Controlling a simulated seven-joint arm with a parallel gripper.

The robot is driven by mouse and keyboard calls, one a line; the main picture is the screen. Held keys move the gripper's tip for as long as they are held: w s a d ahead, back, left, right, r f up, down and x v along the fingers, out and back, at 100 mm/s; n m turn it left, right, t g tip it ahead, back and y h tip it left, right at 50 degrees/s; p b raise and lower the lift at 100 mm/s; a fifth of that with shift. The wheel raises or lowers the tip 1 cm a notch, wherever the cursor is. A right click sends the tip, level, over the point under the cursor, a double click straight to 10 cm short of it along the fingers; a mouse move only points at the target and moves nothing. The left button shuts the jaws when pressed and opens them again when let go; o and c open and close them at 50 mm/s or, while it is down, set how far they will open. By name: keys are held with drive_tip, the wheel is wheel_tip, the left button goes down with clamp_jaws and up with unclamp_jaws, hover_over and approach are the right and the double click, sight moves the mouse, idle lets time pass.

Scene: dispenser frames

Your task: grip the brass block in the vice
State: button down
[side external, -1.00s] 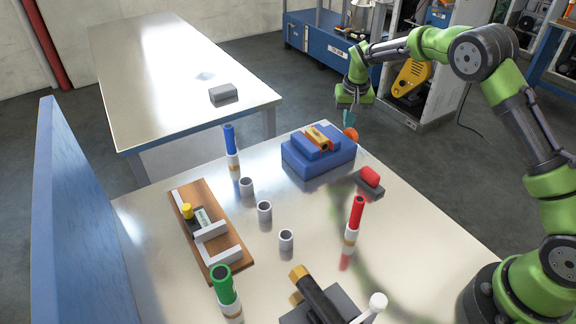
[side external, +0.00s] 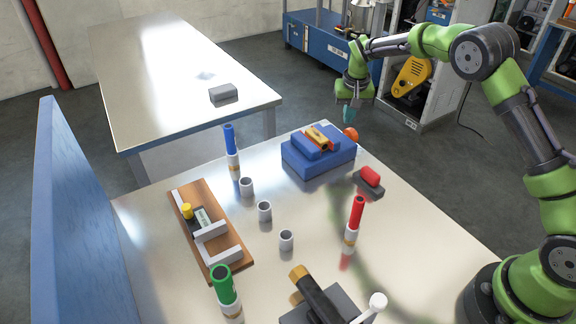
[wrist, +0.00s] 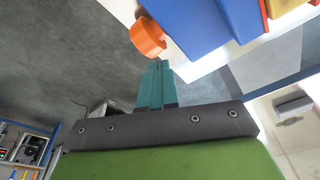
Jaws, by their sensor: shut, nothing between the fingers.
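The blue vice (side external: 318,165) stands at the far edge of the steel table. The brass block (side external: 319,136) sits on top between its jaws, with orange-red beside it; whether the jaws touch it I cannot tell. An orange knob (side external: 351,133) sticks out at the vice's right end. My gripper (side external: 350,121) is above and just behind the knob, with its teal fingers shut and empty. In the wrist view, the shut fingertips (wrist: 160,62) point toward the orange knob (wrist: 148,36), with the blue vice (wrist: 195,25) beside it. A sliver of brass (wrist: 282,7) shows at the top right.
A red button on a grey base (side external: 370,180) lies right of the vice. Several grey cups, including one (side external: 247,187), stand mid-table. Upright blue (side external: 230,138), red (side external: 357,212) and green (side external: 222,285) cylinders and a wooden fixture (side external: 243,266) occupy the table.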

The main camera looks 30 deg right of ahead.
drive_tip(key=shift+s, duration=1.3)
drive_tip(key=shift+f, duration=0.8)
drive_tip(key=shift+w+f, duration=0.2)
drive_tip(key=shift+w, duration=0.1)
idle(0.4)
drive_tip(key=shift+w+d+r, duration=0.1)
drive_tip(key=shift+w+r, duration=0.05)
drive_tip(key=shift+w, duration=0.8)
idle(1.0)
drive_tip(key=shift+r, duration=0.15)
drive_tip(key=shift+r, duration=0.8)
